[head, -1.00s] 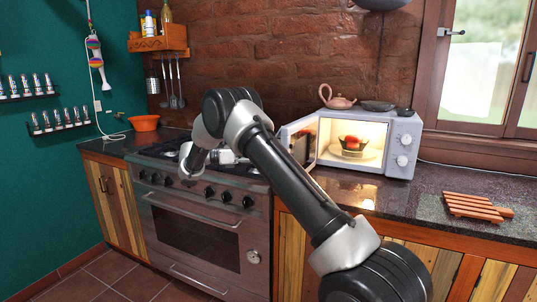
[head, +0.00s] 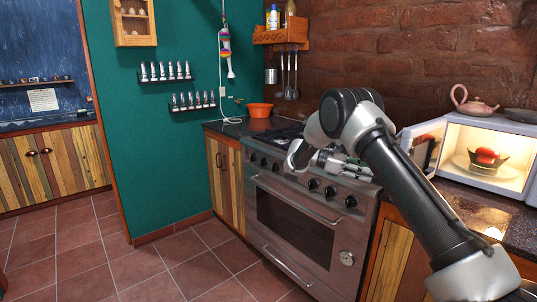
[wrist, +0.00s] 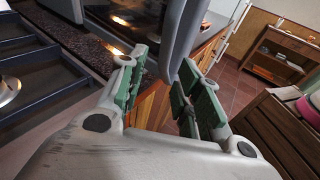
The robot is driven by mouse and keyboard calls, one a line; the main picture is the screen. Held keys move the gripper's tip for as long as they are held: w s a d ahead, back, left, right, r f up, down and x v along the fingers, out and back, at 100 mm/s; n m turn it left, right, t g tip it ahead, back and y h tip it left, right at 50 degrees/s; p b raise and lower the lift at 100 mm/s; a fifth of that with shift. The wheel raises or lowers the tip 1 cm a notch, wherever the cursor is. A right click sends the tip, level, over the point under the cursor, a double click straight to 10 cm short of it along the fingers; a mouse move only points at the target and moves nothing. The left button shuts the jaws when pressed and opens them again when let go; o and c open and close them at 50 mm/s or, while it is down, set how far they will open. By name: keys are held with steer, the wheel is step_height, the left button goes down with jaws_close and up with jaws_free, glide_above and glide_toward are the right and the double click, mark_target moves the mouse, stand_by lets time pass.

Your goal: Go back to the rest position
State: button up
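My gripper (wrist: 160,76) shows in the wrist view with its two green-padded fingers apart and nothing between them. In the head view my gripper (head: 338,162) is in front of the stove top, partly hidden by my arm. My arm is bent, with its elbow raised over the stove's right side. The microwave (head: 518,134) stands at the right with its door (head: 424,146) open.
The steel stove (head: 300,218) stands under my arm, with a dark counter (head: 480,212) to its right. A pink teapot (head: 472,103) stands on the microwave. Tiled floor (head: 165,265) is clear at the left.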

steer(key=s+f+m+y, duration=0.35)
steer(key=s+y, duration=0.25)
steer(key=s, duration=0.5)
steer(key=s+r+m+t+y, duration=0.3)
steer(key=s+r, duration=0.2)
steer(key=s, duration=0.5)
steer(key=s+r+m+t+y, duration=0.3)
steer(key=s+r, duration=0.2)
steer(key=s, duration=0.5)
steer(key=s+r+m+t+y, duration=0.3)
steer(key=s+r, duration=0.2)
steer(key=s, duration=0.5)
steer(key=shift+a+r+m+t, duration=0.3)
steer(key=shift+m+t, duration=0.05)
steer(key=shift+t, duration=0.05)
